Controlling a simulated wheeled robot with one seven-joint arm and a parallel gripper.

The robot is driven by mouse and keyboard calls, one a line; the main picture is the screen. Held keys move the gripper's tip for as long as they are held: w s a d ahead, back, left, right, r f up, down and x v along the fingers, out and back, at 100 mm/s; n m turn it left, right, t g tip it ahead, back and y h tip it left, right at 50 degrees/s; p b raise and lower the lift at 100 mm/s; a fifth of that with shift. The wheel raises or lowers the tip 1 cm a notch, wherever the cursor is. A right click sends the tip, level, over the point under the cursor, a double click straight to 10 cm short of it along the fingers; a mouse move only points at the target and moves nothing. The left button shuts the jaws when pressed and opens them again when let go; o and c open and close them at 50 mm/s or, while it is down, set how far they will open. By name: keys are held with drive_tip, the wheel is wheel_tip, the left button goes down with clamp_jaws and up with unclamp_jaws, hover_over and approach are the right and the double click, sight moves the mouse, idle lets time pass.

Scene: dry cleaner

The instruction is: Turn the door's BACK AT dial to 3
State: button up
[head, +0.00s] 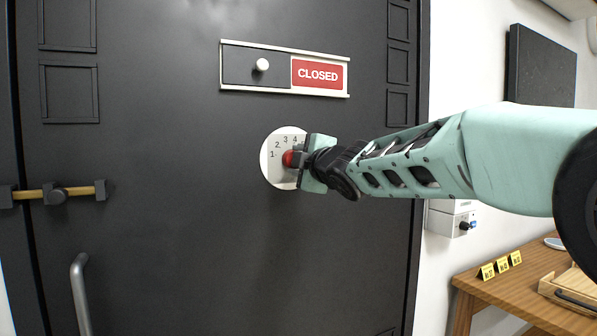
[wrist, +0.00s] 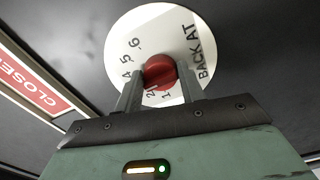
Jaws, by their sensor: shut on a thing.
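The BACK AT dial is a white disc (head: 270,166) on the dark door (head: 190,170), with a red knob (head: 289,159) at its middle. In the head view I read 1, 2, 3 and 4 along its upper left; my gripper covers the right side. In the wrist view the disc (wrist: 185,28) shows BACK AT and several numbers, with 3 hidden by a finger. My gripper (head: 300,160) is shut on the red knob, one finger on each side of it (wrist: 159,70). I cannot make out which number the knob points to.
Above the dial is a sliding sign (head: 318,74) reading CLOSED, with a white knob (head: 262,65). A brass bar latch (head: 55,194) and a grey pull handle (head: 80,290) are at the left. A wooden table (head: 490,290) with yellow number markers (head: 501,265) stands at the lower right.

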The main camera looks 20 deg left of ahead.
drive_tip(key=shift+n+b, duration=0.45)
drive_tip(key=shift+n, duration=0.65)
drive_tip(key=shift+r, duration=0.1)
drive_tip(key=o, duration=1)
drive_tip(key=shift+c, duration=0.2)
drive_tip(key=shift+s, duration=0.15)
drive_tip(key=b+v, duration=0.8)
drive_tip(key=v, duration=0.9)
drive_tip(key=shift+d+b, duration=0.2)
drive_tip(key=shift+b, duration=0.15)
